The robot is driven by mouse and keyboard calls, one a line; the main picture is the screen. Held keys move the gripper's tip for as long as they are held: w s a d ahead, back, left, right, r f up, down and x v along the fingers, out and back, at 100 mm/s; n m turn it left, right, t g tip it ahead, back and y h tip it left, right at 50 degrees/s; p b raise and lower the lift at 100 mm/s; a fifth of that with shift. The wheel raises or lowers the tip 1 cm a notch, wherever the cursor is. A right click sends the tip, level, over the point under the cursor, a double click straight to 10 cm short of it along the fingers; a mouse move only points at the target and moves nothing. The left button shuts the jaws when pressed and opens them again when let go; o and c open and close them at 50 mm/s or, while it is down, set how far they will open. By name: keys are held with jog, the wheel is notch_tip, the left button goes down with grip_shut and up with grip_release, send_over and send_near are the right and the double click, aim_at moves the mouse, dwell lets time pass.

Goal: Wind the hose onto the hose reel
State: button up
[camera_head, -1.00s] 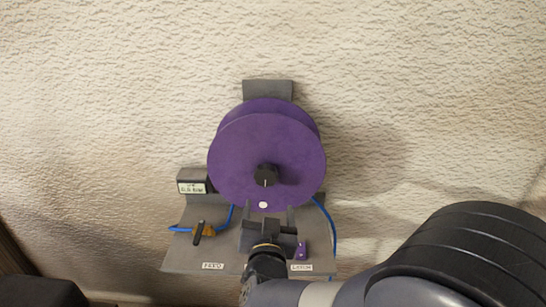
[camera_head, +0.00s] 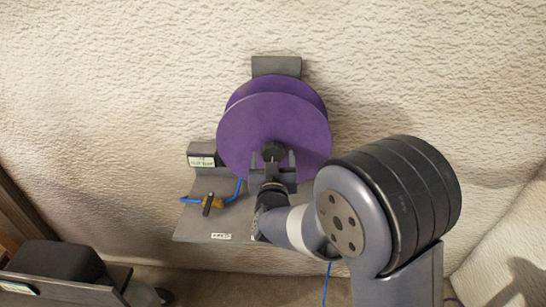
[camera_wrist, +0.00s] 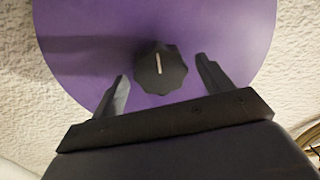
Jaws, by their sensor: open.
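The purple hose reel (camera_head: 262,122) stands upright on a grey wall-mounted shelf (camera_head: 196,228). Its black knob (camera_wrist: 161,70) sits at the centre of the front disc and has a white line that points nearly straight up in the wrist view. My gripper (camera_head: 272,160) is open in front of the knob; in the wrist view its two fingers (camera_wrist: 163,80) stand either side of the knob with gaps. The blue hose (camera_head: 229,196) shows at the left of the reel by a brass valve with a black handle (camera_head: 210,203). Blue hose also hangs below the shelf (camera_head: 326,283).
A small grey box with a label (camera_head: 203,156) stands left of the reel. A white label (camera_head: 221,236) is on the shelf's front. My arm hides the shelf's right part. A dark object (camera_head: 55,262) stands at the lower left. The textured wall is clear above.

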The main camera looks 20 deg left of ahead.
jog(key=shift+w, duration=0.15)
jog(key=shift+c, duration=0.3)
jog(key=c, duration=1.3)
jog(key=shift+f, duration=0.1)
jog(key=shift+a+f+m+b, duration=0.1)
jog(key=shift+m+b, duration=0.2)
jog(key=shift+b, duration=0.45)
